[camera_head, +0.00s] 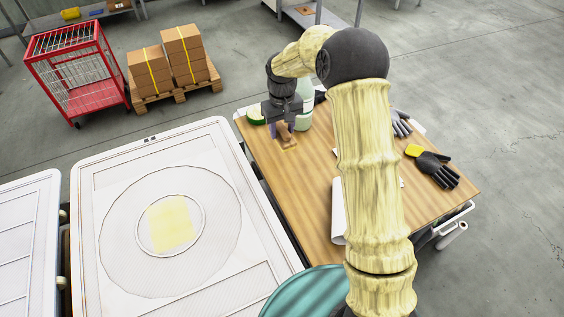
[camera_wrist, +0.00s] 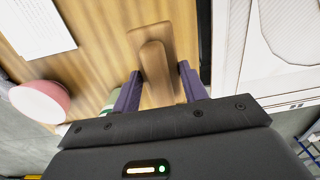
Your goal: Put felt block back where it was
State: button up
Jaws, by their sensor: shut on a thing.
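The felt block appears to be the brown, wood-coloured piece with a raised rounded grip (camera_wrist: 157,62) in the wrist view. In the head view it shows as a small brown shape (camera_head: 287,141) under my gripper (camera_head: 284,126), at the left part of the wooden table (camera_head: 318,200). The two purple fingers of my gripper (camera_wrist: 160,72) are shut on its sides. The block is on the tabletop or very close above it; I cannot tell which. Its underside is hidden.
A pale bottle (camera_head: 304,100) and a green item (camera_head: 256,117) stand close by my gripper. Dark gloves (camera_head: 436,170), a yellow piece (camera_head: 413,150) and a white roll (camera_head: 338,212) lie further right. A white panel (camera_head: 110,180) with a yellow patch is left of the table.

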jog(key=shift+s, duration=0.1)
jog(key=shift+f+p, duration=0.8)
jog(key=shift+f, duration=2.3)
jog(key=shift+f+p, duration=0.5)
jog(key=shift+f, duration=1.4)
jog(key=shift+f, duration=0.1)
jog(key=o, duration=1)
jog(key=shift+c, duration=0.2)
